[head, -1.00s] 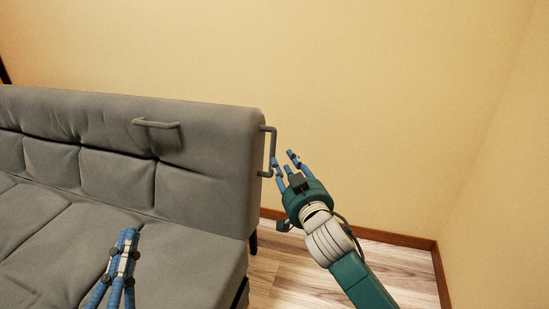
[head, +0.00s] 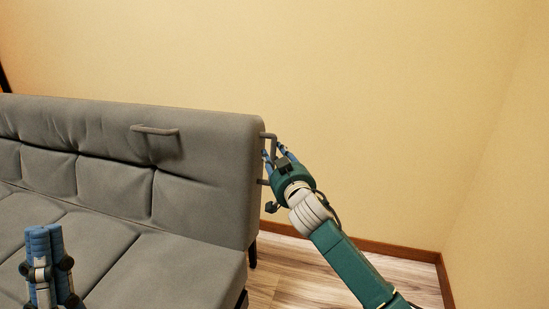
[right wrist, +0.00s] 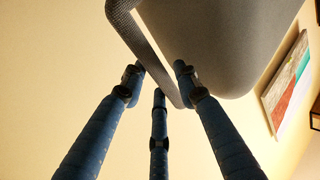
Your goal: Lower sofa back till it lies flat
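The grey sofa back (head: 200,140) stands upright behind the seat (head: 150,265). One bar handle (head: 155,130) is on its front face; another handle (head: 270,136) sticks out from its right end. My right gripper (head: 273,152) is at the end handle, its fingers hiding part of it. In the right wrist view the handle (right wrist: 150,45) runs between the spread fingers of my right gripper (right wrist: 158,80); I cannot tell whether they touch it. My left gripper (head: 42,235) is over the seat at lower left, fingers together and empty, away from both handles.
A plain yellow wall (head: 400,100) stands behind the sofa and on the right. The wooden floor (head: 330,260) right of the sofa is clear apart from my right arm. A coloured picture (right wrist: 290,85) shows in the right wrist view.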

